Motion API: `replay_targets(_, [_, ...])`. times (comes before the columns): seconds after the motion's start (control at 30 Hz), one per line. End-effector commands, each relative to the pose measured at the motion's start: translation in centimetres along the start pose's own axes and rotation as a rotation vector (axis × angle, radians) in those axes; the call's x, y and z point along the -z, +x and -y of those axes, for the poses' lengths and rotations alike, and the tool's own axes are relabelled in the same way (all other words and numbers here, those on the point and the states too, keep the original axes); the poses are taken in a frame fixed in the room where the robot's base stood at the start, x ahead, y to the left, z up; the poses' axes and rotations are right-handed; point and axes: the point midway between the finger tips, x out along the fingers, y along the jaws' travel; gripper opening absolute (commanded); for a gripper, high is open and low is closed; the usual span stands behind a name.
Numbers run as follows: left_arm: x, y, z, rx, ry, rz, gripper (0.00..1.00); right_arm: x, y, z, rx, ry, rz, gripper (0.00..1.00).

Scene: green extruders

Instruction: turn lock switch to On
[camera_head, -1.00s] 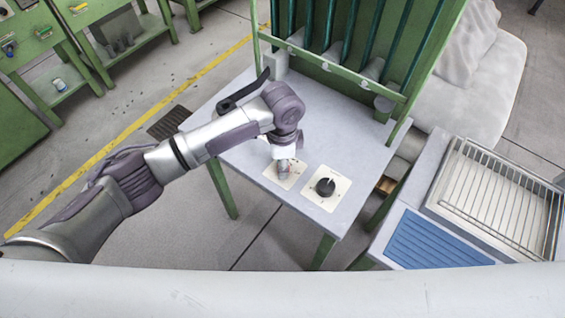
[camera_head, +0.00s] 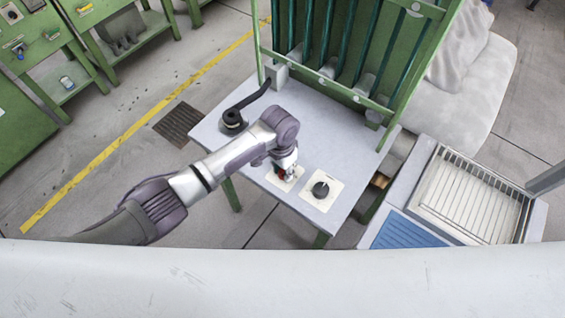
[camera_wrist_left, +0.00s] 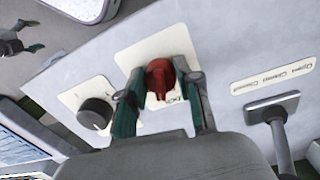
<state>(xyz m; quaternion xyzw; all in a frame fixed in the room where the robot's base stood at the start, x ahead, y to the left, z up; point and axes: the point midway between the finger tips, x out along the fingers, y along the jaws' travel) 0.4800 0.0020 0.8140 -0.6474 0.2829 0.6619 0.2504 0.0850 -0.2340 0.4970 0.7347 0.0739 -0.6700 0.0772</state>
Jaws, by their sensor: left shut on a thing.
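A red lock switch (camera_wrist_left: 159,80) sits on a cream plate (camera_wrist_left: 150,50) in the left wrist view. Some plate lettering shows beside the knob but is partly covered. My left gripper (camera_wrist_left: 160,95) has its two green fingers on either side of the red knob and is shut on it. In the head view my left gripper (camera_head: 286,172) is over the left plate, hiding most of the switch. My right gripper is not in view.
A black rotary knob (camera_head: 321,189) on its own plate is close to the right. A black lever (camera_head: 234,119) stands at the table's back left. The green frame (camera_head: 345,94) rises behind. A blue ribbed panel (camera_head: 405,232) is at the right.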

Motion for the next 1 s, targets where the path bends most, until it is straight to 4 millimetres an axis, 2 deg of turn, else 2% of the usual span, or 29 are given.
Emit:
replay_targets(0.03, [0.1, -0.6, -0.2, -0.003, -0.04, -0.003, 0.0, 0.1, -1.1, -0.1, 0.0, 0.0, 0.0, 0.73])
replay_targets(0.1, [0.1, -0.5, -0.2, -0.003, -0.096, -0.006, 0.0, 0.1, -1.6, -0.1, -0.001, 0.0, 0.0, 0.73])
replay_targets(0.4, [0.1, -0.3, -0.1, -0.001, -0.275, -0.017, 0.0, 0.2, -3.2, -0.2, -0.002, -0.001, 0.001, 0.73])
replay_targets(1.0, [0.2, -0.2, -0.1, 0.0, -0.358, -0.024, 0.0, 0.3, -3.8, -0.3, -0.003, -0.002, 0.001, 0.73])
